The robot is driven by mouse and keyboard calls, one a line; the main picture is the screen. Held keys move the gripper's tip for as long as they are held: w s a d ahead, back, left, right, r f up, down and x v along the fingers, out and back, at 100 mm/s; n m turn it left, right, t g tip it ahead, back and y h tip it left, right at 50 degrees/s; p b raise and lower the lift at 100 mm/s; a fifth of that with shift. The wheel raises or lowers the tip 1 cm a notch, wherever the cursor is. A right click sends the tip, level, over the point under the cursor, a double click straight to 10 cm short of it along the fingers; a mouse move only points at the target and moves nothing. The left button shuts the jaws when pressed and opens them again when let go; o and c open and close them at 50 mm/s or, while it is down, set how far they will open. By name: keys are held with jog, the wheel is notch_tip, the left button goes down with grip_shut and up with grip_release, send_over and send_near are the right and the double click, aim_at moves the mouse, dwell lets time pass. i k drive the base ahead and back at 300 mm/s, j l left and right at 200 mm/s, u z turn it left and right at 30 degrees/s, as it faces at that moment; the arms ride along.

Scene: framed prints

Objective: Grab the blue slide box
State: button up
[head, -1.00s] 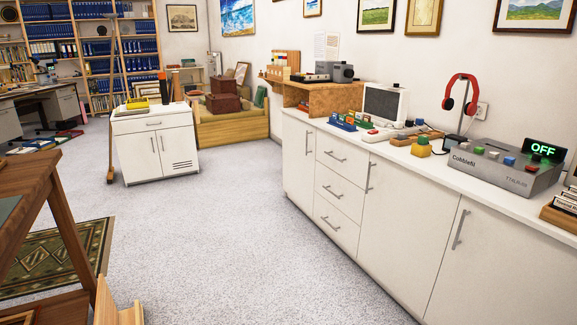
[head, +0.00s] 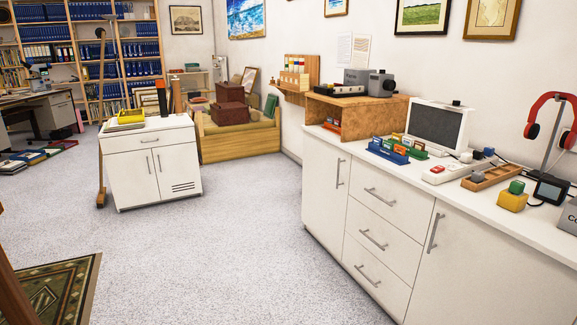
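A small blue box-like holder (head: 388,152) stands on the white counter (head: 345,142), left of the white monitor (head: 437,127). Coloured pieces, green and orange among them, stand in or right behind it; I cannot tell which. It is the blue thing that best fits the slide box, but its details are too small to be sure. My gripper is not in view.
A wooden shelf unit (head: 354,112) with grey devices stands behind the holder. A wooden tray (head: 491,178), a yellow block (head: 513,201) and red headphones (head: 551,118) are further right. A white cabinet (head: 150,166) stands at the left. The grey floor between is clear.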

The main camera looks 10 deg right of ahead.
aim_at(398, 159)
jog(key=i+z, duration=0.2)
jog(key=i, duration=0.25)
jog(key=i+j+z, duration=0.15)
jog(key=i, duration=0.25)
jog(key=i+j+z, duration=0.2)
jog(key=i, duration=0.2)
jog(key=i+j+z, duration=0.25)
jog(key=i+z, duration=0.2)
jog(key=i+j+z, duration=0.7)
jog(key=j+z, duration=0.15)
jog(key=j, duration=0.25)
jog(key=i, duration=0.55)
